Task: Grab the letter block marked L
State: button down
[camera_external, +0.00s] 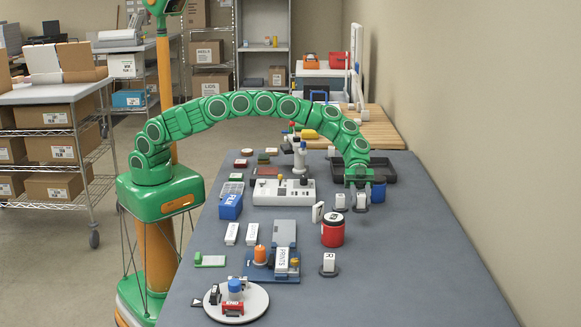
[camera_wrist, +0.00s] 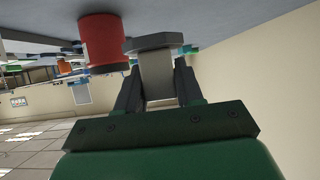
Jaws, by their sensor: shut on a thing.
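A pale letter block on a grey base (camera_external: 361,201) is directly under my gripper (camera_external: 359,187) near the right side of the table. In the wrist view the two dark fingers (camera_wrist: 157,72) are shut on this block (camera_wrist: 155,62), one on each side, with its grey base (camera_wrist: 153,41) beyond the fingertips. Its letter is too small or hidden to read. A similar block (camera_external: 340,202) stands just left of it. Another pale piece (camera_external: 318,212) stands tilted further left. A block marked R (camera_external: 329,262) stands nearer the front.
A red jar with dark ends (camera_external: 332,231) stands in front of the held block; it also shows in the wrist view (camera_wrist: 103,42). The table's right side (camera_external: 430,250) is clear.

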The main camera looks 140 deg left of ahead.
jog(key=s+r, duration=0.1)
jog(key=s+d+r, duration=0.1)
jog(key=shift+r, duration=0.4)
jog(key=s+d+r, duration=0.3)
jog(key=s, duration=0.5)
jog(key=shift+r, duration=0.3)
jog(key=shift+s, duration=0.1)
